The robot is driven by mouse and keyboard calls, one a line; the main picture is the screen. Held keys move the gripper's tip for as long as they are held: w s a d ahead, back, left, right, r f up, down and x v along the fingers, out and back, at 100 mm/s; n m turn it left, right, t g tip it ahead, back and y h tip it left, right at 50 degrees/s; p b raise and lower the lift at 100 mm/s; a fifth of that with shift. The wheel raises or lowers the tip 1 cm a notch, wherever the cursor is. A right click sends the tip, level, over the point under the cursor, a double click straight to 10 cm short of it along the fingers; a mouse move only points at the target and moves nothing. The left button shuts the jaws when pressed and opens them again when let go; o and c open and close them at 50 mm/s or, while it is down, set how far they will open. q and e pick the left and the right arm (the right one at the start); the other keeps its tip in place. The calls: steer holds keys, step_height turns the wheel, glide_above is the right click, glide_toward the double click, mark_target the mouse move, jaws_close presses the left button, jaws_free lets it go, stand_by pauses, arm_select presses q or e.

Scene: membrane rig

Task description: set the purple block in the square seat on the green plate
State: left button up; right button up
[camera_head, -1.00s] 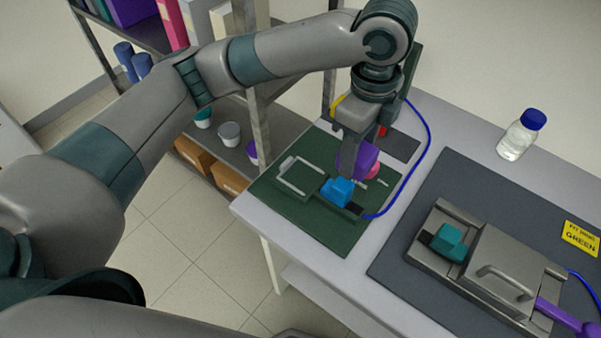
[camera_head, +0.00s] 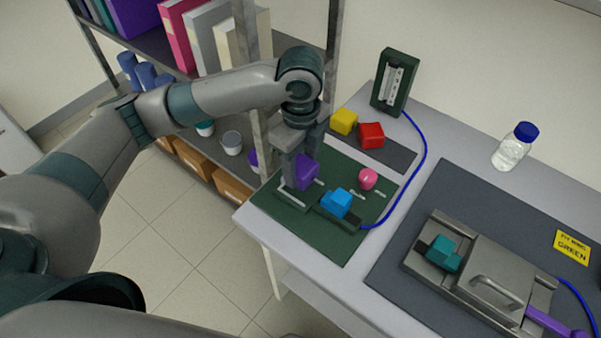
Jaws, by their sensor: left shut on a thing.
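The purple block (camera_head: 307,172) is between the fingers of my left gripper (camera_head: 297,178), which is shut on it. The green plate (camera_head: 340,249) lies on the table's left end. The square seat (camera_head: 292,199) shows as a pale outline at the plate's left side, partly hidden by the gripper. The block is at or just above this seat; I cannot tell whether it touches. A blue block (camera_head: 337,203) and a pink piece (camera_head: 368,179) are on the plate, right of the gripper. My right gripper is not in view.
A yellow block (camera_head: 344,121) and a red block (camera_head: 371,135) sit on a dark mat behind the plate. A dark device (camera_head: 395,82) with a blue cable stands at the back. A metal fixture (camera_head: 490,277) with a teal block (camera_head: 443,254) and a bottle (camera_head: 514,147) are right.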

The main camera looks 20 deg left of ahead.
mark_target(301, 175)
arm_select(q)
steer(key=shift+f+p, duration=0.7)
steer(key=shift+f, duration=1.3)
steer(key=shift+f, duration=0.15)
steer(key=o, duration=1.2)
step_height(301, 175, up, 11)
steer(key=b, duration=0.3)
steer(key=shift+f, duration=0.15)
steer(key=shift+r, duration=0.8)
